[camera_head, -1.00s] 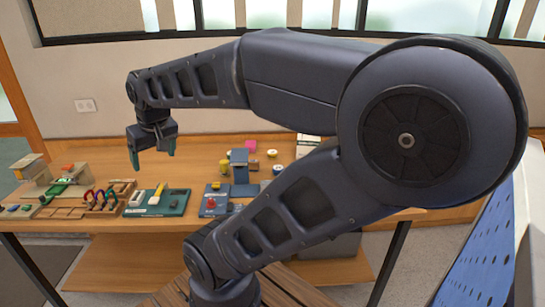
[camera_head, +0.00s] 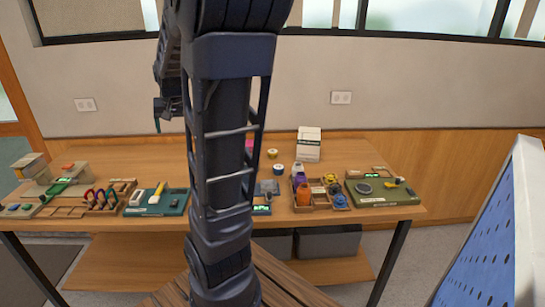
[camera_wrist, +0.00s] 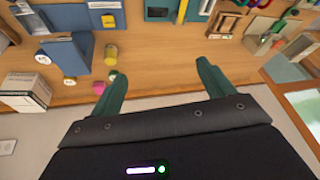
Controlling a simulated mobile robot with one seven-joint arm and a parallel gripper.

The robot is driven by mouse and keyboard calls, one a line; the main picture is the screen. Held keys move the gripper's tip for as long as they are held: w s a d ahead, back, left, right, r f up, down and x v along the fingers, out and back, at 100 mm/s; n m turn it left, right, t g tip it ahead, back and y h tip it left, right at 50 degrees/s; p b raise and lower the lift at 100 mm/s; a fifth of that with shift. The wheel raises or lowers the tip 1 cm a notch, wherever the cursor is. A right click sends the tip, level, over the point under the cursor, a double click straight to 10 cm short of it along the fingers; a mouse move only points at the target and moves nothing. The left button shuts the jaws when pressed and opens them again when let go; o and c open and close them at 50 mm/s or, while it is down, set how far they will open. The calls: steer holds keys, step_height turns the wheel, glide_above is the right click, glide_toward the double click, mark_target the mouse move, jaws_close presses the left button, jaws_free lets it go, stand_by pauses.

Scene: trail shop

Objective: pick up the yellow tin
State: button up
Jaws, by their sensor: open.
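In the wrist view a short yellow cylinder (camera_wrist: 110,50), which looks like the yellow tin, stands on the wooden table beside a blue block. In the head view my gripper (camera_head: 158,115) shows partly at the left of my arm. My arm hides the table's middle there; a yellow round item (camera_head: 272,153) shows to its right.
A blue block (camera_wrist: 80,45), a pink item (camera_wrist: 99,87) and a white box (camera_wrist: 25,95) are close by. In the head view a wooden crate (camera_head: 320,208) of colourful items and a green tray (camera_head: 385,200) stand at the right. The table's back left is clear.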

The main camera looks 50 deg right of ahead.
steer(key=w+d+f+m+h, duration=0.1)
steer(key=w+d+f+m, duration=0.15)
steer(key=d, duration=0.35)
steer(key=w+d+f+m, duration=0.1)
steer(key=w+d, duration=0.2)
steer(key=d, duration=0.3)
steer(key=m+g+h, duration=0.3)
steer(key=m+h, duration=0.1)
steer(key=m, duration=0.3)
glide_toward(272, 151)
steer(key=x, duration=0.5)
steer(key=shift+s+d, duration=0.2)
steer(key=shift+d, duration=0.25)
steer(key=shift+a+x, duration=0.2)
steer(key=shift+x, duration=2.3)
steer(key=shift+w+f, duration=0.1)
steer(key=shift+w, duration=0.1)
steer(key=shift+c, duration=0.2)
steer(key=c, duration=1)
